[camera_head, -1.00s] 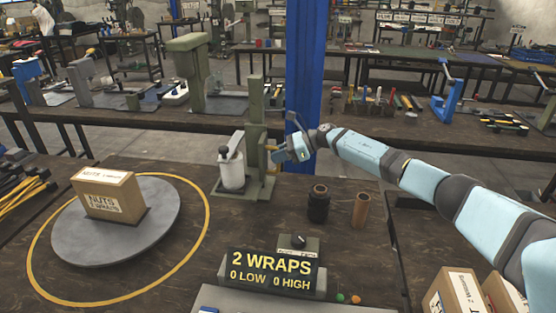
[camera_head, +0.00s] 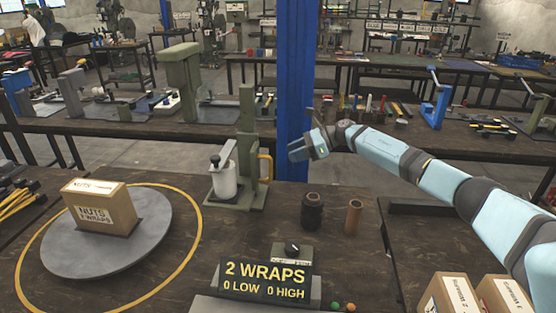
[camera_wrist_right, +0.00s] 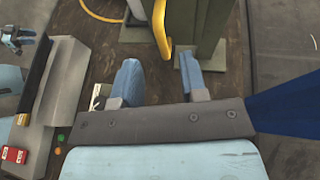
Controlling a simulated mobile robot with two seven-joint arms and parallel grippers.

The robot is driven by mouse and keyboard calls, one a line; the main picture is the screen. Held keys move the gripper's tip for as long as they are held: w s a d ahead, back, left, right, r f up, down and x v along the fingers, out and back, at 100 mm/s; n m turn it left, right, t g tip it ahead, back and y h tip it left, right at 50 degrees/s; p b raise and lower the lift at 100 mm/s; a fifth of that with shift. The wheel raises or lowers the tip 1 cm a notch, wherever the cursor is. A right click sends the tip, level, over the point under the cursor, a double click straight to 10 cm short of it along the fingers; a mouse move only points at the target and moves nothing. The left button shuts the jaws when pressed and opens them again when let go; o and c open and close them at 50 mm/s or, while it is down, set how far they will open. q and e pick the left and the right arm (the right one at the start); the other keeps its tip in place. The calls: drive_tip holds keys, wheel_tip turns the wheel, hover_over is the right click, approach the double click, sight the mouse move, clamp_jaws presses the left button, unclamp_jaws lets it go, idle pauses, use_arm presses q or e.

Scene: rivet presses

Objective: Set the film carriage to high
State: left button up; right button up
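The film carriage holds a white film roll (camera_head: 222,180) with a dark top, low beside the green mast (camera_head: 247,130), just above its base. A yellow handle (camera_head: 265,167) is on the mast's right side and also shows in the right wrist view (camera_wrist_right: 159,25). My right gripper (camera_head: 300,151) is to the right of the mast and handle, apart from them. In the right wrist view its two blue fingers (camera_wrist_right: 160,80) are spread with nothing between them, and the handle lies beyond the gap. What looks like my left gripper (camera_wrist_right: 17,41) shows small in the right wrist view; its opening is unclear.
A carton (camera_head: 99,207) marked NUTS stands on the round grey turntable (camera_head: 70,262) inside a yellow ring. A display (camera_head: 265,280) reads 2 WRAPS, 0 LOW, 0 HIGH, with a knob box (camera_head: 292,252) behind it. A dark cylinder (camera_head: 312,212) and brown tube (camera_head: 353,216) stand below my right arm.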

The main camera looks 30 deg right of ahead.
drive_tip(key=v, duration=0.5)
drive_tip(key=shift+s+d+r, duration=0.1)
drive_tip(key=shift+d+r, duration=0.05)
drive_tip(key=shift+d, duration=0.05)
